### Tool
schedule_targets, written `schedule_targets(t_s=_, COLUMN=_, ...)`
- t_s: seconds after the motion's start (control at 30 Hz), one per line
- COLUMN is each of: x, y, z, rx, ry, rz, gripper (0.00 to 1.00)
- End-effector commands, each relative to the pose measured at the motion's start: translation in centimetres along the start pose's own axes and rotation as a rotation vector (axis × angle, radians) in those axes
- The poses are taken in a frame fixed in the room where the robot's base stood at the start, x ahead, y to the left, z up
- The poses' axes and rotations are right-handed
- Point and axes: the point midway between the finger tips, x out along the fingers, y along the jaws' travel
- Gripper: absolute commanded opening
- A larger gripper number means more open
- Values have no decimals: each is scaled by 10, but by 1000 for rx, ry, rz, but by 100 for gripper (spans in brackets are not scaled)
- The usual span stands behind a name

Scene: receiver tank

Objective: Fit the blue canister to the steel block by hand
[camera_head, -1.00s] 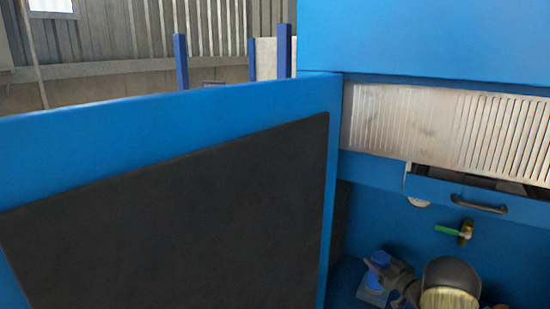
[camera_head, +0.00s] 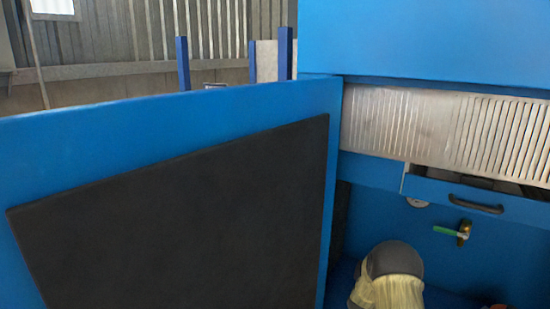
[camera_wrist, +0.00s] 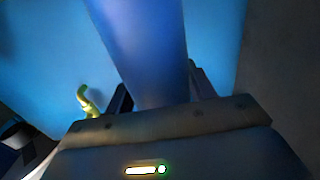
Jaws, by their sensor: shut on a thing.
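The blue canister (camera_wrist: 145,50) fills the top middle of the wrist view, close up, and runs out of the top edge. My gripper (camera_wrist: 162,88) is shut on it, with one dark finger on each side. In the head view my own arm (camera_head: 388,275) covers the spot low at the right, so the gripper and canister are hidden there. The steel block shows in neither current view. I cannot tell whether the canister touches it.
A blue panel with a dark sheet (camera_head: 190,210) stands large at the left. A valve with a green handle (camera_head: 447,231) is on the blue wall at the right. Above it are an open drawer with a dark handle (camera_head: 476,208) and a pale slotted grille (camera_head: 430,125).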

Motion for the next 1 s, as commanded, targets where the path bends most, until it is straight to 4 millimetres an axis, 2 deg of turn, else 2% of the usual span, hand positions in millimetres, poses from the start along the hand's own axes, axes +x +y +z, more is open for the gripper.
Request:
schedule_targets(t_s=0.03, x=0, y=-17, z=-9, rx=9, ry=16, rz=-31, gripper=0)
schedule_targets(t_s=0.1, x=0, y=-18, z=-10, rx=10, ry=17, rz=-33, gripper=0)
schedule_targets(t_s=0.13, x=0, y=-18, z=-10, rx=11, ry=17, rz=-33, gripper=56)
schedule_targets(t_s=0.23, x=0, y=-19, z=-10, rx=11, ry=18, rz=-34, gripper=76)
schedule_targets(t_s=0.27, x=0, y=-19, z=-10, rx=11, ry=18, rz=-35, gripper=80)
schedule_targets(t_s=1.0, x=0, y=-8, z=-4, rx=8, ry=7, rz=-20, gripper=80)
